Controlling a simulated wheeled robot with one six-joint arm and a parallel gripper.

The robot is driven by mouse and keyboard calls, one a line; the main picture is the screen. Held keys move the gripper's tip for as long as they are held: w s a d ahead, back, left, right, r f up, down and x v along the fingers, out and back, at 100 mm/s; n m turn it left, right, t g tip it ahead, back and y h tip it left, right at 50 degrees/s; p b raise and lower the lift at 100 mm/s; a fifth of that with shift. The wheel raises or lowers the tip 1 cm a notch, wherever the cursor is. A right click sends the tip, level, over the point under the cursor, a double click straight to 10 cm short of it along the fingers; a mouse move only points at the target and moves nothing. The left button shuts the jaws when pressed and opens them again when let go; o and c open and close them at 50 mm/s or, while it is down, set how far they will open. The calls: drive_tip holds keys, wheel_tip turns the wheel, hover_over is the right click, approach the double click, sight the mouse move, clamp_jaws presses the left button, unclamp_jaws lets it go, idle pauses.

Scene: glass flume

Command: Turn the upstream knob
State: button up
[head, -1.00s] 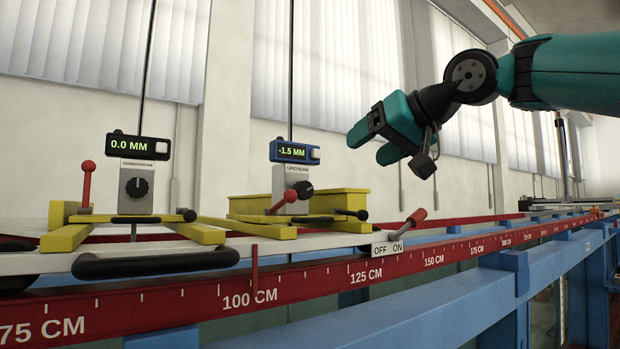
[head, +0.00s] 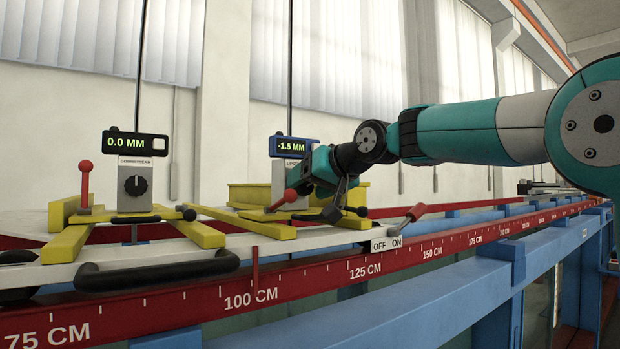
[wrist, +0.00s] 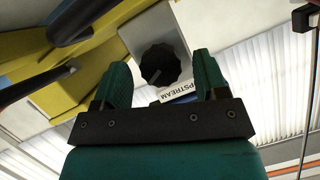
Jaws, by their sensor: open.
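The upstream knob (wrist: 160,65) is black and ridged, on a grey plate lettered "UPSTREAM" (wrist: 181,93). In the wrist view it lies between the tips of my gripper's two teal fingers (wrist: 161,61), with a gap on each side. My gripper (head: 299,178) is open and empty. In the head view it is in front of the upstream gauge and hides the knob. The blue-framed upstream display (head: 294,147) above reads -1.5 MM.
A red-tipped lever (head: 284,201) stands close to my gripper. The downstream gauge (head: 136,143) at left reads 0.0 MM and has its own knob (head: 135,185). A red-handled OFF/ON switch (head: 416,213) is at right. The red scale rail (head: 190,304) runs along the front.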

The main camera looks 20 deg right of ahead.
drive_tip(key=shift+w+a+f, duration=0.1)
drive_tip(key=shift+w+a, duration=0.05)
drive_tip(key=shift+w, duration=0.1)
drive_tip(key=c, duration=0.9)
drive_tip(key=shift+f, duration=0.1)
drive_tip(key=shift+c, duration=0.2)
drive_tip(key=shift+n+h+b, duration=0.4)
drive_tip(key=shift+n+b, duration=0.3)
drive_tip(key=shift+b, duration=0.25)
drive_tip(key=n+h+b, duration=0.1)
drive_tip(key=n+b, duration=0.1)
drive_tip(key=shift+a+f+t+h+b, duration=0.15)
drive_tip(key=shift+t+h+b, duration=0.15)
drive_tip(key=shift+h, duration=0.1)
drive_tip(key=n+t+h+b, duration=0.1)
drive_tip(key=n+h+b, duration=0.1)
drive_tip(key=n, duration=0.2)
drive_tip(key=shift+r, duration=0.2)
